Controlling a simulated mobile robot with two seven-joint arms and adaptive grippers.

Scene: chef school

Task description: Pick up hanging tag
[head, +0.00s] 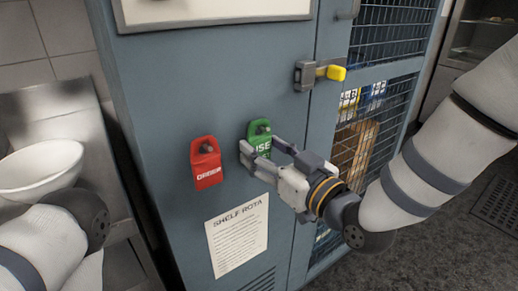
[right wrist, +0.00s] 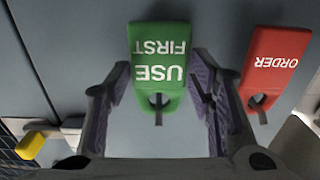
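A green tag reading "USE FIRST" (head: 259,136) hangs on a peg on the blue-grey cabinet front. It also fills the middle of the right wrist view (right wrist: 158,52), upside down there. A red tag (head: 206,164) hangs on a peg to its left; in the right wrist view the red tag reads "ORDER" (right wrist: 275,62). My right gripper (head: 262,155) is open, its fingers on either side of the green tag's lower part. In the right wrist view the fingers (right wrist: 163,75) show a narrow gap to the tag. My left gripper is out of view; only part of that arm shows.
A paper headed "SHELF ROTA" (head: 238,236) is on the cabinet below the tags. A latch with a yellow handle (head: 333,73) juts out at upper right, beside mesh doors (head: 391,32). A white bowl (head: 40,168) stands at left.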

